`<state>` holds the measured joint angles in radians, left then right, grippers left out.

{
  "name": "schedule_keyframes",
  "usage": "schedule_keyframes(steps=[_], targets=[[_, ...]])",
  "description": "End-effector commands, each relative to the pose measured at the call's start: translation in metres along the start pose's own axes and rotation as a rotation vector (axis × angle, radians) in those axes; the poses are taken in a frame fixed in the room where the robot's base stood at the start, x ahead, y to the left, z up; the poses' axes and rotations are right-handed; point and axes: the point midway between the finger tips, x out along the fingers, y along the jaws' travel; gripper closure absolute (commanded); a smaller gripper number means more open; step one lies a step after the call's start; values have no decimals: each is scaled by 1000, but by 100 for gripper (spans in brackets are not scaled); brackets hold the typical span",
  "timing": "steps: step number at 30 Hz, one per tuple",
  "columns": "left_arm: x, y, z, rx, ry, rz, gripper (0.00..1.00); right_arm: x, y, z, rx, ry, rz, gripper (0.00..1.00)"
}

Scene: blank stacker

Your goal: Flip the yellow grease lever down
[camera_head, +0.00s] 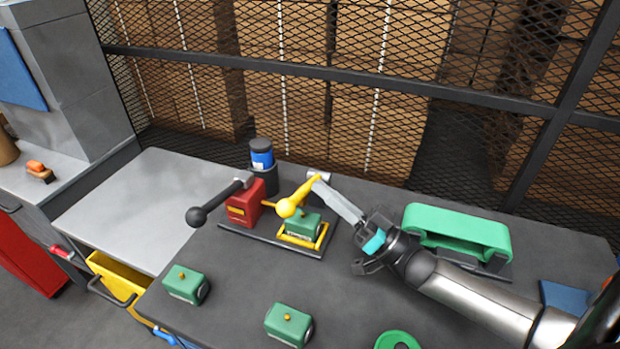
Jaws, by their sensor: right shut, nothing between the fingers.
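The yellow grease lever (299,197) is on the press fixture near the middle of the table. It slants, with a round knob at its lower left end and its upper right end by a light cylindrical piece. My right gripper (322,188) comes in from the right. Its fingers are shut and empty, with the tips at or very near the lever's upper end; I cannot tell whether they touch. My left gripper is not in view.
A red block (245,203) with a black-knobbed handle (213,205) stands left of the lever. A green block (303,226) sits in a yellow frame below it. Green blocks (186,284) lie in front, and a green cradle (457,232) stands right. A mesh fence (350,85) closes the back.

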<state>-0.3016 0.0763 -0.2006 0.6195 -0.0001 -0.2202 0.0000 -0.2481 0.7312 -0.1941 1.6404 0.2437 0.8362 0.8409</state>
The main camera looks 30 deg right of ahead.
Motion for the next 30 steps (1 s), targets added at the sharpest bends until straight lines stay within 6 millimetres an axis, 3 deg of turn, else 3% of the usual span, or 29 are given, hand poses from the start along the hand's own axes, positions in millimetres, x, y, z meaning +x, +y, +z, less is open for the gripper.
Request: schedule_keyframes(steps=[6, 13, 24, 30], targets=[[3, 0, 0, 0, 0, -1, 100, -36, 0, 1, -1, -2, 1, 100], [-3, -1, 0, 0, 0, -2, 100, -48, -1, -4, -1, -18, -4, 100], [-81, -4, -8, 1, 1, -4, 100, -46, -8, -56, 6, -346, -29, 100], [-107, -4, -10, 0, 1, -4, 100, -50, -4, -74, 7, -487, -8, 100]])
